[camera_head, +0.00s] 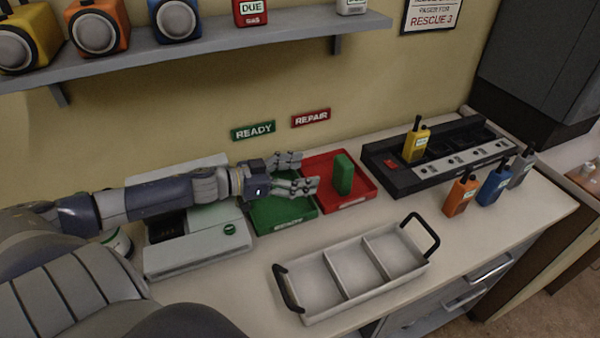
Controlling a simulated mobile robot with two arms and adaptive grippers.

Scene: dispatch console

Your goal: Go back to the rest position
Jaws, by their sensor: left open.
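My left gripper (300,173) is open and empty. It is above the green tray (285,217), near that tray's border with the red tray (366,199). My left arm comes in from the left over a pale console unit (195,262). A green block-shaped item (343,175) stands upright in the red tray, to the right of my fingertips and apart from them. My right gripper is not in view.
A white three-compartment carrier (345,301) with black handles stands empty in front. A black charger rack (392,183) holds a yellow radio (416,140). Orange (460,193), blue (494,182) and grey (521,168) radios stand at the counter's right. A shelf (200,50) runs above.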

